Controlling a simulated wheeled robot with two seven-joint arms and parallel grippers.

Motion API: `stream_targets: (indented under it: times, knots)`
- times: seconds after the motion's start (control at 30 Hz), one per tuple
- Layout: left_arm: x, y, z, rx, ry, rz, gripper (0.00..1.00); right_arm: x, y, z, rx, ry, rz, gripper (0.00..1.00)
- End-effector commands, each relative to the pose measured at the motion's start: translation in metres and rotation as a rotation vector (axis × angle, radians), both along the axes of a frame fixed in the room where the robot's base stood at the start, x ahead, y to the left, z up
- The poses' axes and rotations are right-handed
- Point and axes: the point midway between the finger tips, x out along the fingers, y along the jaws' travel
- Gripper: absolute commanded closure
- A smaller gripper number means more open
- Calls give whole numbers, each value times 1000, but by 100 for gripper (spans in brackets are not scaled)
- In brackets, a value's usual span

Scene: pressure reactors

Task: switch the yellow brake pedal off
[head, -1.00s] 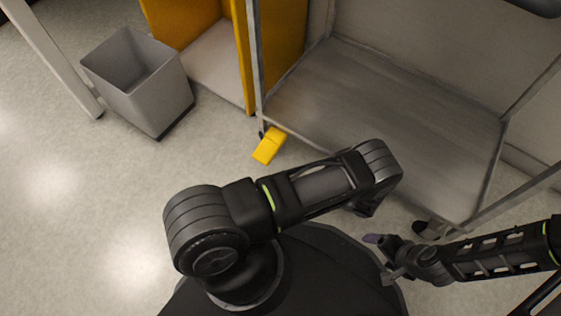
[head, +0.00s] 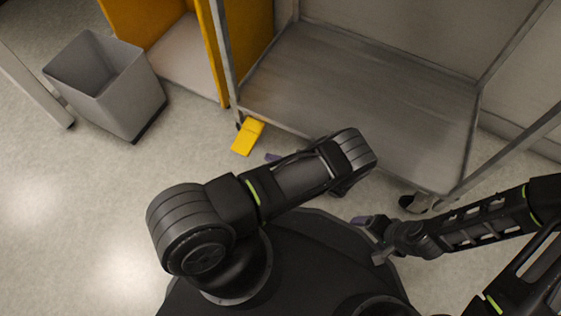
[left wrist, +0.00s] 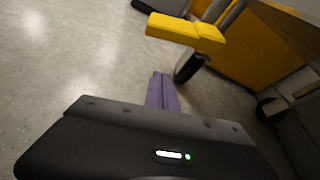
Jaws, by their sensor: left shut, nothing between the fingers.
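The yellow brake pedal (head: 247,137) sticks out at the lower left corner of a grey cart, close to the floor. In the left wrist view the pedal (left wrist: 186,31) shows as a two-part yellow block above a dark caster wheel (left wrist: 189,67). My left gripper (head: 272,157) shows only as a purple fingertip beside my arm, a little right of the pedal and apart from it. In the left wrist view its purple fingers (left wrist: 161,92) are together and empty, pointing toward the pedal and caster. My right gripper (head: 361,220) is near my base; its finger gap is unclear.
The cart's flat grey deck (head: 365,95) and metal posts lie behind the pedal. A grey bin (head: 108,88) stands on the floor to the left, by a yellow-sided unit (head: 140,20). The floor left of the pedal is clear.

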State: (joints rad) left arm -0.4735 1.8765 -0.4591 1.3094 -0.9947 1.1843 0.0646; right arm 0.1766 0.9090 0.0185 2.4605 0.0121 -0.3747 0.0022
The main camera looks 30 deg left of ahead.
Motion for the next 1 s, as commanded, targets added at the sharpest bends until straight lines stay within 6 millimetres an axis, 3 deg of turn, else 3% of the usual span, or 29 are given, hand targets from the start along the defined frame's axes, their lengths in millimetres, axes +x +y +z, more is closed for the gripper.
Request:
stream_targets:
  times: [0.23, 0.3, 0.5, 1.0]
  knots:
    - [2, 49, -19, 1, 1, 3, 100, 3, -1, -16, 3, -2, -2, 17]
    - [0, 45, 0, 0, -1, -1, 100, 3, -1, -11, 3, -2, -2, 17]
    - [-5, 45, 19, 0, -1, 0, 100, 3, -1, -14, 3, -2, -2, 17]
    - [-8, 45, 24, 0, 3, 0, 100, 3, -1, -13, 3, -2, -2, 17]
